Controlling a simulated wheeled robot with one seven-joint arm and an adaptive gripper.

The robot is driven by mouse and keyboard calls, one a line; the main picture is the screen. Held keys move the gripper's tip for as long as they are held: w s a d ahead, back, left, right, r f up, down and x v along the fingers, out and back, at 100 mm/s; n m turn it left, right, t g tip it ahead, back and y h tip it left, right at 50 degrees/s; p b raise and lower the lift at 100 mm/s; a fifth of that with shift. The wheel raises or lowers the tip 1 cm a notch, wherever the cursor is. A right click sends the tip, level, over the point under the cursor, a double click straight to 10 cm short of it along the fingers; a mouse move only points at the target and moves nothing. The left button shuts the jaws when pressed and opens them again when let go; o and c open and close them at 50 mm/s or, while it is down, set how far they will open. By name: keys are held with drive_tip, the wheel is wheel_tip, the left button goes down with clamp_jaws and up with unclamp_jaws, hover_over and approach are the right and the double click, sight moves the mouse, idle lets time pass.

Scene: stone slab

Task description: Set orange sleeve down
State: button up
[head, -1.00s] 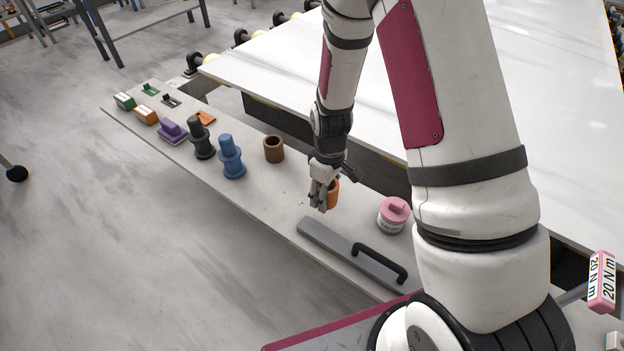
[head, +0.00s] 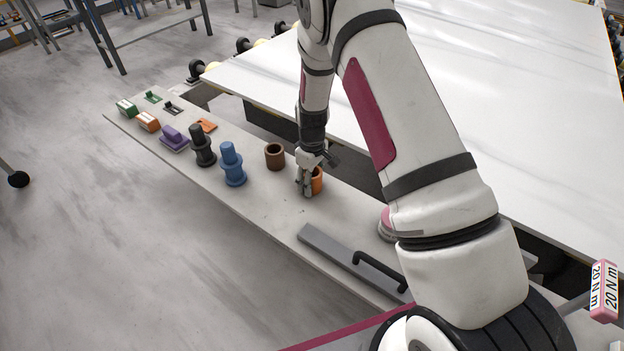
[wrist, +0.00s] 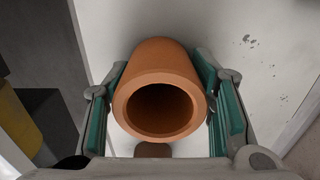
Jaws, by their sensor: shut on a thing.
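The orange sleeve (head: 317,181) is a short hollow cylinder with a thick wall. My gripper (head: 308,183) is shut on it, over the narrow grey bench (head: 262,205). In the wrist view the orange sleeve (wrist: 160,92) sits between the two green-padded fingers (wrist: 160,105), its open end facing the camera. I cannot tell whether its far end touches the bench. A brown sleeve (head: 275,156) stands upright on the bench, to the left of my gripper; part of a brown thing also shows below the orange sleeve in the wrist view.
A blue stepped plug (head: 231,165), a black one (head: 202,147) and a purple block (head: 174,138) stand farther left. A grey bar with a black handle (head: 350,262) lies in front. A pink-lidded pot (head: 386,222) is partly hidden by my arm. The white slab (head: 450,110) lies behind.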

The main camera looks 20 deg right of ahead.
drive_tip(key=shift+f, duration=0.15)
drive_tip(key=o, duration=1.2)
